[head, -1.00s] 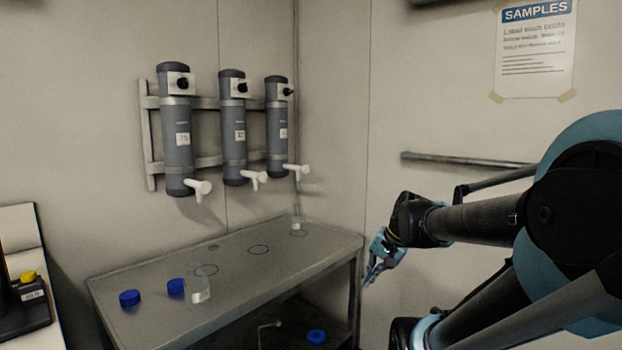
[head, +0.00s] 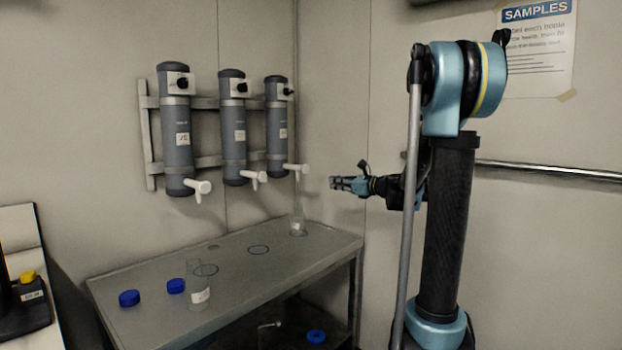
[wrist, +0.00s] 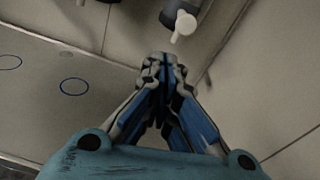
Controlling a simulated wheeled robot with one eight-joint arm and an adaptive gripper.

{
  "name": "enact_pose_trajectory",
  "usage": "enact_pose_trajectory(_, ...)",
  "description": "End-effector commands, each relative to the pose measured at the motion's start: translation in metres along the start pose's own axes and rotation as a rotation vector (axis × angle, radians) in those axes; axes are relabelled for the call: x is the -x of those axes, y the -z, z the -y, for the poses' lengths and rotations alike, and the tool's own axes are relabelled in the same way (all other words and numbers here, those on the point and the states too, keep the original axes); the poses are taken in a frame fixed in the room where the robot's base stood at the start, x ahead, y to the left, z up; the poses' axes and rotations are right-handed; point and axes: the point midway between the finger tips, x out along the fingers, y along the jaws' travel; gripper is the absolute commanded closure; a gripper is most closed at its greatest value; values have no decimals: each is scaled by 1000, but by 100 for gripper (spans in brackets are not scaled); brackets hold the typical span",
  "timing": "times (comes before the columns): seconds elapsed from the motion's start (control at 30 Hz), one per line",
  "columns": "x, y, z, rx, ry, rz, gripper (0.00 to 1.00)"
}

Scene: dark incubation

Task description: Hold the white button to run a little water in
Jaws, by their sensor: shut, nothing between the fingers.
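Three grey cylinders hang on the wall rack in the head view: left (head: 176,130), middle (head: 233,130) and right (head: 277,125). Each has a white tap-like piece at its lower end: left (head: 199,188), middle (head: 254,177) and right (head: 296,168). A clear bottle (head: 297,228) stands on the table below the right one. My gripper (head: 333,183) is shut and empty, in the air to the right of the right white piece and apart from it. In the wrist view a white piece (wrist: 183,25) shows just beyond the shut fingertips (wrist: 160,62).
A second clear bottle (head: 199,296) stands near the table's front edge. Two blue caps, left (head: 129,298) and right (head: 176,286), lie beside it. The metal table (head: 240,290) bears marked rings. A wall rail (head: 550,172) runs behind my arm.

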Motion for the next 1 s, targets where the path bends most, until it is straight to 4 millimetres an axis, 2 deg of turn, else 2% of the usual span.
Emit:
enact_pose_trajectory(0.1,-8,-4,19,-98,23,50,100)
enact_pose_trajectory(0.2,-10,-6,26,-141,31,73,100)
enact_pose_trajectory(0.67,-14,-7,28,-154,32,79,100)
enact_pose_trajectory(0.87,-36,-9,28,-153,30,79,100)
enact_pose_trajectory(1.0,-60,-11,29,-153,30,79,100)
